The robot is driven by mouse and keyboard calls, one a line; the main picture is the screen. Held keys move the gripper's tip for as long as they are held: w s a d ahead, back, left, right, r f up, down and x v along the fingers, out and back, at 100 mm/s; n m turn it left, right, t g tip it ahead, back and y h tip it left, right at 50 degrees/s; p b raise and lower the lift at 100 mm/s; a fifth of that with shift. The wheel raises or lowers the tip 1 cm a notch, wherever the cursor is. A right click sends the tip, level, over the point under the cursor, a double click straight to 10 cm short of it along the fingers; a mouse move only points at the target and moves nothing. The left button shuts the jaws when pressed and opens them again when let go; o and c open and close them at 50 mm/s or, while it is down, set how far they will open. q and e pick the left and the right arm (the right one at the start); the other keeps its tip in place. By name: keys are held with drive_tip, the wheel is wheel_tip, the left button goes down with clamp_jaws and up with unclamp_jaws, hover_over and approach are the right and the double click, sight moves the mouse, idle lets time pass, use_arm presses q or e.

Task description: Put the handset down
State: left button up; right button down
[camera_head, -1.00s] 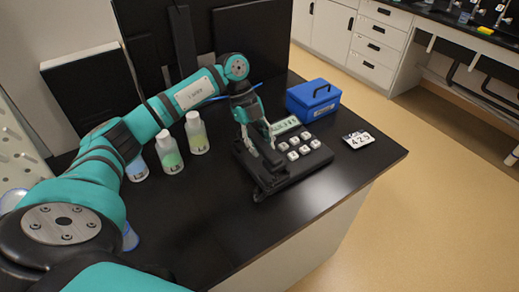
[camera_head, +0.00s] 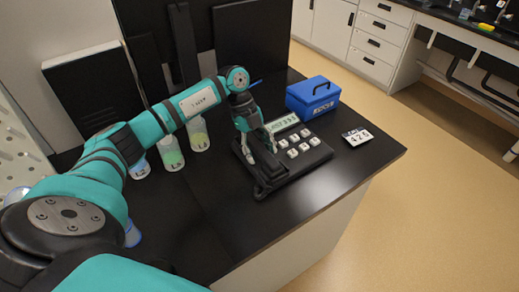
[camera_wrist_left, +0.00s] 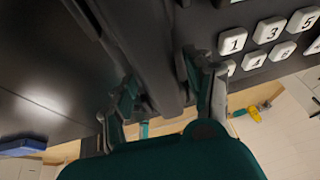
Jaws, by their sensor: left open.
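The black handset (camera_head: 266,181) lies along the left side of the black desk phone (camera_head: 312,160), on the dark bench. In the left wrist view the handset (camera_wrist_left: 150,45) is a dark bar running between my fingers. The phone shows white number keys and a lit display (camera_head: 283,122). My left gripper (camera_head: 258,148) is over the handset, pointing down. Its fingers are open, one on each side of the handset (camera_wrist_left: 165,85). Whether a finger touches it I cannot tell. The cradle under the handset is hidden. My right gripper is not in view.
A blue box (camera_head: 314,99) stands behind the phone. A number card (camera_head: 357,137) lies to its right, near the bench edge. Several labelled bottles (camera_head: 198,136) stand left of the gripper, below my left arm. The front of the bench (camera_head: 225,230) is clear.

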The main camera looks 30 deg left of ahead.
use_arm(q)
drive_tip(key=shift+r, duration=0.1)
drive_tip(key=b+v, duration=0.2)
drive_tip(key=v, duration=1)
